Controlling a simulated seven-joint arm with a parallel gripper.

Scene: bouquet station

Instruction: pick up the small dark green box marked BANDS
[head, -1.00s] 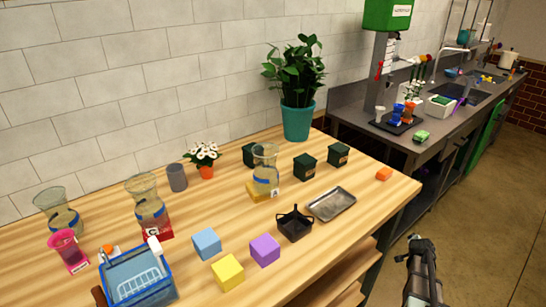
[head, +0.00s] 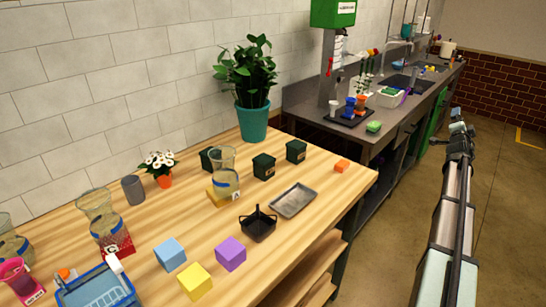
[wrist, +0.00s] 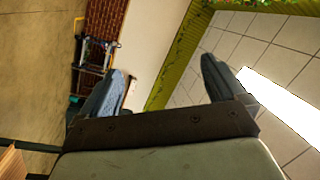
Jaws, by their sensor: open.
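Several small dark green boxes stand on the wooden table (head: 330,190). One box (head: 264,166) is right of the glass vase marked A (head: 224,175), one (head: 296,151) is farther right, and one (head: 208,160) is partly hidden behind the vase. Their labels are too small to read, so I cannot tell which is marked BANDS. My gripper (head: 458,128) is raised over the floor, right of the table and well apart from the boxes. In the wrist view its fingers (wrist: 165,85) are spread, with nothing between them.
Purple (head: 231,253), yellow (head: 195,281) and blue (head: 170,254) cubes sit in front. Clear floor lies at right.

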